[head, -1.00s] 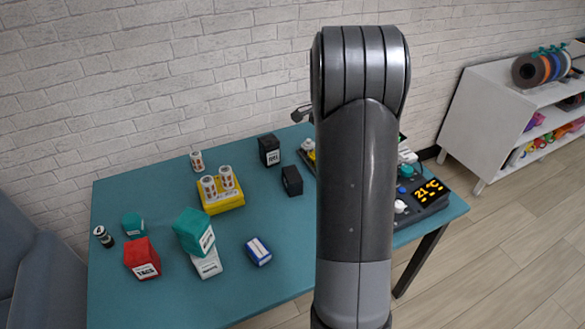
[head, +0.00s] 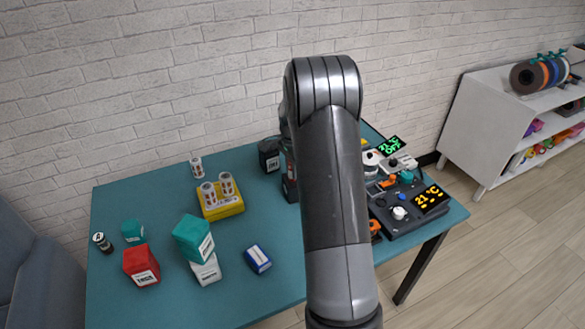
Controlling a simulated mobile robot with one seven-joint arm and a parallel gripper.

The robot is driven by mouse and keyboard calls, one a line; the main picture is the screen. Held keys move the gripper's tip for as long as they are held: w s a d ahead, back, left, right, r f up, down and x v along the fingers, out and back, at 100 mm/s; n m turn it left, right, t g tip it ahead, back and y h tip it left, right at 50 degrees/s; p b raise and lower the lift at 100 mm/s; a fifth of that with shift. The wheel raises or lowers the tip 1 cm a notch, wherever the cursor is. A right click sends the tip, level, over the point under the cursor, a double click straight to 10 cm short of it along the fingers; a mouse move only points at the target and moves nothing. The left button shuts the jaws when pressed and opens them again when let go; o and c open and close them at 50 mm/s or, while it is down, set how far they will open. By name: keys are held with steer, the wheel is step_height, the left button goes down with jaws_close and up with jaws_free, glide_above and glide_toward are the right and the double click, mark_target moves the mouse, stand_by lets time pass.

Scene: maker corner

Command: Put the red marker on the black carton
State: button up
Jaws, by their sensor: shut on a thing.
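My arm fills the middle of the head view and hides most of my gripper (head: 288,150). Only a dark part of it shows at the arm's left edge, above the smaller black box. A thin reddish sliver there looks like the red marker (head: 291,171), held in my shut gripper; most of it is hidden. The smaller black box (head: 289,190) is partly covered by the arm. A taller black box with a white label (head: 268,156) stands just left and behind it. I cannot tell whether the marker touches either box.
A yellow holder with two cans (head: 222,208), a single can (head: 196,167), a blue-white box (head: 258,258), a teal box on a white one (head: 193,238) and a red box (head: 141,265) stand on the teal table (head: 200,305). Devices (head: 411,212) crowd the right end.

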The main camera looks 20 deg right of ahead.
steer(key=shift+f, duration=0.1)
steer(key=o, duration=1)
step_height(320, 180, up, 12)
steer(key=shift+r, duration=0.1)
steer(key=s+a+r+n+t, duration=0.3)
steer(key=s+a+r+n, duration=0.4)
steer(key=s+a+r, duration=0.55)
steer(key=s+a+n+t, duration=0.1)
steer(key=s+a+n, duration=0.1)
steer(key=s, duration=0.5)
steer(key=s+a+n, duration=0.1)
steer(key=s+n, duration=0.3)
steer(key=s, duration=0.3)
steer(key=s+a+f+n+t, duration=0.1)
steer(key=s+a+n, duration=0.1)
steer(key=s, duration=0.5)
steer(key=shift+s+a+n+t, duration=0.25)
steer(key=shift+a+n+t, duration=0.05)
steer(key=shift+n, duration=0.3)
